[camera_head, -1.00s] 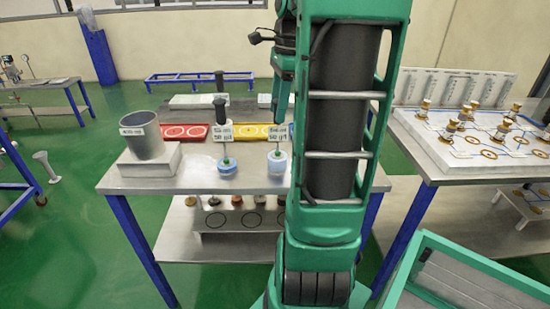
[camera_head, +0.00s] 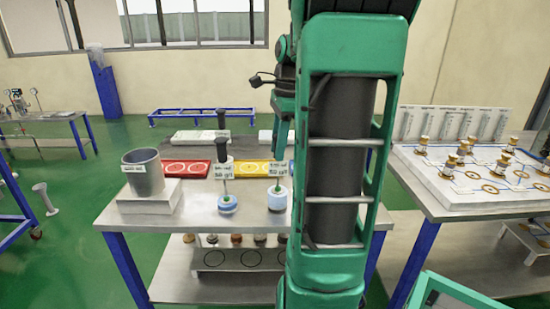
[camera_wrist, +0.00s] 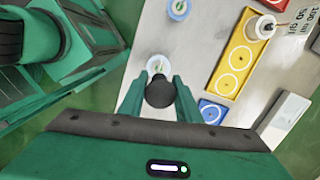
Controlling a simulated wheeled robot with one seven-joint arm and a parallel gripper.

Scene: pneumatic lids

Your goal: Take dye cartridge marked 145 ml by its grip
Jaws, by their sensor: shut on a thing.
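In the wrist view my gripper (camera_wrist: 160,88) is shut on a round black grip (camera_wrist: 160,93), with one green finger on either side. A pale blue and white round cartridge (camera_wrist: 152,62) shows just beyond the grip, partly covered by it and the fingers. A second blue and white cartridge (camera_wrist: 178,8) is at the top edge. In the head view two such cartridges, left (camera_head: 228,205) and right (camera_head: 277,200), stand on the steel table.
A grey beaker (camera_head: 143,172) stands on a white block at the table's left. A red tray (camera_head: 181,169) and a yellow tray (camera_head: 250,169) lie farther back; a blue tray (camera_wrist: 214,113) shows in the wrist view. A second table (camera_head: 430,202) with brass fittings stands right.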

